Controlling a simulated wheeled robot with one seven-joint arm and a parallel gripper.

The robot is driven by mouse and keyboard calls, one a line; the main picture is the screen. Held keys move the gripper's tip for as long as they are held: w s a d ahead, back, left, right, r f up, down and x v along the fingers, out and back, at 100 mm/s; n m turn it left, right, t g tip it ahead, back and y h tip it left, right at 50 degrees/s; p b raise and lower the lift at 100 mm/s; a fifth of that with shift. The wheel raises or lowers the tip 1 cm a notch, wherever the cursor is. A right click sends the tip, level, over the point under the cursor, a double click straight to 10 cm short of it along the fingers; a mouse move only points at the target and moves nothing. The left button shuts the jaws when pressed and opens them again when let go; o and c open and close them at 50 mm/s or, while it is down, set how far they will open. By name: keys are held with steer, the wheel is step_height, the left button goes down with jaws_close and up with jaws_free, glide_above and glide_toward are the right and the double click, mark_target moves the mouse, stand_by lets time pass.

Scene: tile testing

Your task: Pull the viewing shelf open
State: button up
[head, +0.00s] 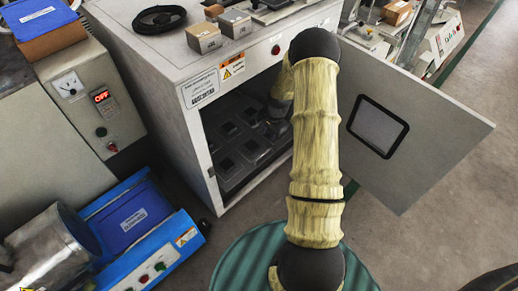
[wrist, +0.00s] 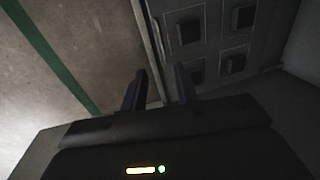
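The viewing shelf is a dark grey tray (head: 232,158) with several raised square blocks, inside the white cabinet (head: 170,75). In the wrist view the shelf (wrist: 210,55) fills the upper right, and its pale front edge (wrist: 150,45) runs down towards the space between my fingers. My gripper (wrist: 160,88) is open, with its two dark fingers apart. The edge lies between the fingertips in the picture; I cannot tell whether either finger touches it.
The cabinet door (head: 410,130) with its small window stands swung open to the right. A blue-framed device (head: 145,230) and a metal cylinder (head: 55,250) stand at lower left. Small boxes (head: 204,37) sit on the cabinet top. Bare floor (head: 440,240) shows at right.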

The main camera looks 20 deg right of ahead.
stand_by(0.3)
steer(key=b, duration=1)
glide_above(262, 162)
step_height(262, 162, down, 17)
steer(key=shift+w+f, duration=0.1)
steer(key=shift+w, duration=0.05)
jaws_close()
